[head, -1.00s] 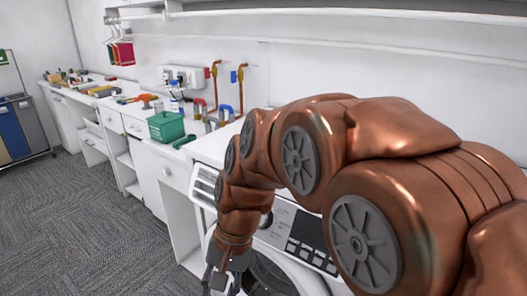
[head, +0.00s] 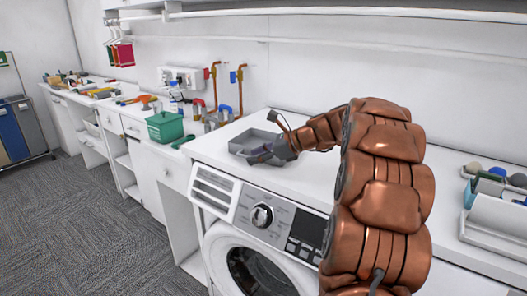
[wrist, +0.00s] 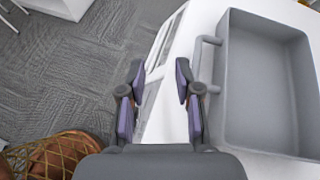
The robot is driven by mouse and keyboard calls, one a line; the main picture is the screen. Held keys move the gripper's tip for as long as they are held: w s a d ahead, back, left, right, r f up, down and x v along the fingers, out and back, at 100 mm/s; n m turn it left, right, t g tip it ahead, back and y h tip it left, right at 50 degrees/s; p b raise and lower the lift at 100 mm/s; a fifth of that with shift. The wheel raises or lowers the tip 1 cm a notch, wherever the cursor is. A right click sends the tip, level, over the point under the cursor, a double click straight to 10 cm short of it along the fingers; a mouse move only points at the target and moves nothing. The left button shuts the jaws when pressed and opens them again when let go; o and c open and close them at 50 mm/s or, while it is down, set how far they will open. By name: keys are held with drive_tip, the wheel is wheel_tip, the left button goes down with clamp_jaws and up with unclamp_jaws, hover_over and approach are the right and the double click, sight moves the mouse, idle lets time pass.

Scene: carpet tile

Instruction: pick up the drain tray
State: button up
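The drain tray (head: 243,143) is a grey, shallow rectangular tray on the white top above the washing machine. In the wrist view the tray (wrist: 268,90) fills the right side and looks empty, with a bar handle (wrist: 199,66) on its left wall. My gripper (head: 259,157) is at the tray's near side in the head view and hides part of it. In the wrist view my gripper (wrist: 160,70) is open, fingers apart with nothing between them. The handle lies just right of the right finger, outside the gap; I cannot tell whether they touch.
The washing machine (head: 262,215) stands below the tray. A green basket (head: 165,127) and taps (head: 212,90) are to the left. A white holder (head: 497,215) with several items stands at the right. The counter between tray and holder is mostly clear.

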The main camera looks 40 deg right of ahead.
drive_tip(key=d+m, duration=0.1)
drive_tip(key=d, duration=0.2)
drive_tip(key=d+m+t, duration=0.1)
drive_tip(key=d, duration=0.2)
drive_tip(key=d+m+t+h, duration=0.1)
drive_tip(key=d, duration=0.2)
drive_tip(key=shift+w+r, duration=0.4)
drive_tip(key=shift+w+m, duration=0.15)
drive_tip(key=shift+m, duration=0.15)
drive_tip(key=shift+p+x, duration=0.45)
drive_tip(key=shift+x, duration=3.2)
drive_tip(key=shift+a+f, duration=0.1)
drive_tip(key=shift+f, duration=0.1)
drive_tip(key=shift+c, duration=0.3)
clamp_jaws()
